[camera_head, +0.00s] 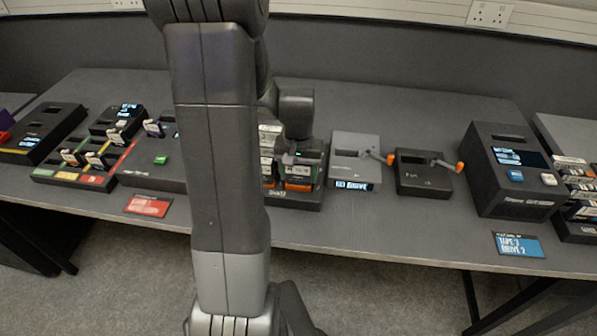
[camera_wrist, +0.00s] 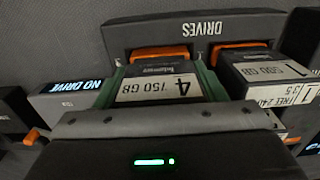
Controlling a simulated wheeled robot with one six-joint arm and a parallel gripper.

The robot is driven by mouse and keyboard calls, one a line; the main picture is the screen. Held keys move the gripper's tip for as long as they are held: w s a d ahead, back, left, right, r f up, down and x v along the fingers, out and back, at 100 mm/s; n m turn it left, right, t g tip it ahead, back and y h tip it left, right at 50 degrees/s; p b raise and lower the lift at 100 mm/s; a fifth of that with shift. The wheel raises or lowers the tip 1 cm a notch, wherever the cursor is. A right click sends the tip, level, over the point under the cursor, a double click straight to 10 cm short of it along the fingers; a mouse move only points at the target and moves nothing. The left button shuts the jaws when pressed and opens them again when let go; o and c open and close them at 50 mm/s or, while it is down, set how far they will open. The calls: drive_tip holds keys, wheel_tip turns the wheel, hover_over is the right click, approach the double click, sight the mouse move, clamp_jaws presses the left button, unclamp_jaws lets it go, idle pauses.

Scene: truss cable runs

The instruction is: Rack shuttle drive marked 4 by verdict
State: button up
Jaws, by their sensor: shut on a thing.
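The drive marked 4 (camera_wrist: 165,88), with a white 750 GB label, shows in the wrist view with green along its sides. My gripper (camera_wrist: 160,108) is shut on it. In the head view my gripper (camera_head: 298,156) is over the drives rack (camera_head: 290,200); the rack's front, lettered DRIVES (camera_wrist: 130,36), shows upside down in the wrist view. I cannot tell whether the drive is seated or slightly lifted. A grey dock (camera_head: 354,150) stands right of the rack; its display reads NO DRIVE, also seen on the dock display (camera_wrist: 70,86) in the wrist view.
A drive marked 1 (camera_wrist: 265,72) is beside drive 4. A black box with an orange-tipped lever (camera_head: 423,178) stands right of the dock, then a larger tester with a screen (camera_head: 512,180). A striped tray (camera_head: 75,175) is at left. My arm hides part of the table.

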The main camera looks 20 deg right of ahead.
drive_tip(key=shift+f, duration=0.45)
drive_tip(key=o, duration=1.5)
drive_tip(key=shift+r, duration=0.15)
drive_tip(key=shift+r+p, duration=2.65)
drive_tip(key=shift+r, duration=1)
